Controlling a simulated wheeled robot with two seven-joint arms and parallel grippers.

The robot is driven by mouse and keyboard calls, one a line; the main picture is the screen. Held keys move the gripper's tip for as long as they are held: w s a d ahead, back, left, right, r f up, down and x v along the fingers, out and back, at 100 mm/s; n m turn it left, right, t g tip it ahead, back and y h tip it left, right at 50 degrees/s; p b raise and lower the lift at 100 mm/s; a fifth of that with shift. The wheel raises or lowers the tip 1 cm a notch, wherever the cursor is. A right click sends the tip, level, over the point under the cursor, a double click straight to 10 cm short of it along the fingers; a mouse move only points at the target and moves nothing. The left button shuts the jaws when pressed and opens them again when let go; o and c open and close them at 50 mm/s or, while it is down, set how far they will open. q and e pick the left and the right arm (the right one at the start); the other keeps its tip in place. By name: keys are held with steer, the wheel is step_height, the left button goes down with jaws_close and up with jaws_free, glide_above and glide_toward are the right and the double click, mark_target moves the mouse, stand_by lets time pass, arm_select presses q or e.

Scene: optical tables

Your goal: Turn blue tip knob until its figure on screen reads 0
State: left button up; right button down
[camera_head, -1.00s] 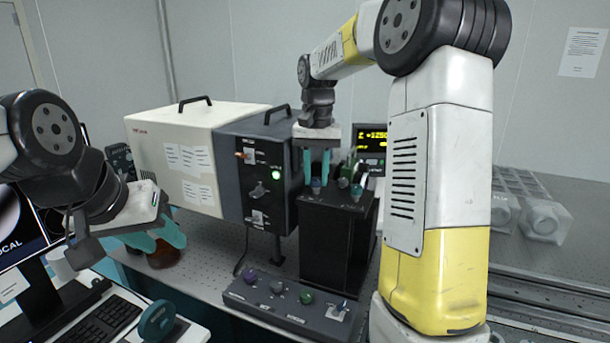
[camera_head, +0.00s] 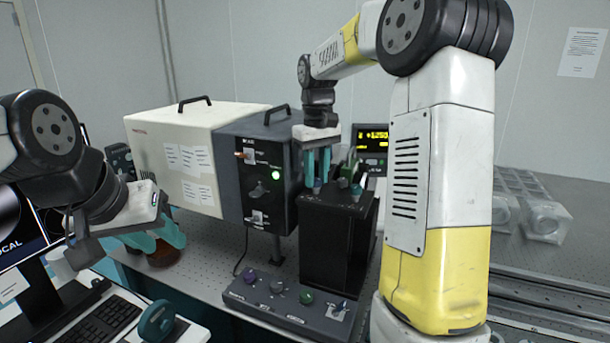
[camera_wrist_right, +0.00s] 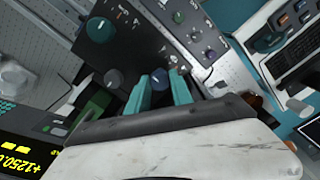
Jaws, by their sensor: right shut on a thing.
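A blue knob (camera_head: 317,187) sits on top of a black box (camera_head: 330,235) at the centre. My right gripper (camera_head: 318,168) points straight down over it, with its teal fingers closed around the knob. In the right wrist view the blue knob (camera_wrist_right: 160,76) shows between the two fingertips. The screen (camera_head: 373,140) behind the box has yellow figures; in the right wrist view the screen (camera_wrist_right: 28,150) reads about +1250, with the other lines cut off. My left gripper (camera_head: 162,238) is at the left, its teal fingers apart and empty.
A panel with several knobs (camera_head: 285,298) lies in front. A dark control box (camera_head: 262,175) stands to the left. A keyboard (camera_head: 105,325) is at the lower left.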

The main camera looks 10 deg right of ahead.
mark_target(316, 179)
stand_by(0.5)
steer(key=c, duration=1.1)
jaws_free()
steer(key=shift+r, duration=3.95)
steer(key=s+f+m+t, duration=0.1)
steer(key=s+f+t, duration=0.1)
steer(key=s, duration=0.6)
steer(key=s+a+f+m+t+y, duration=0.1)
steer(key=s+f+t, duration=0.1)
steer(key=s, duration=0.6)
steer(key=s+a+f+m+t+y, duration=0.1)
steer(key=s+f+t, duration=0.1)
steer(key=s, duration=0.6)
steer(key=shift+m, duration=0.4)
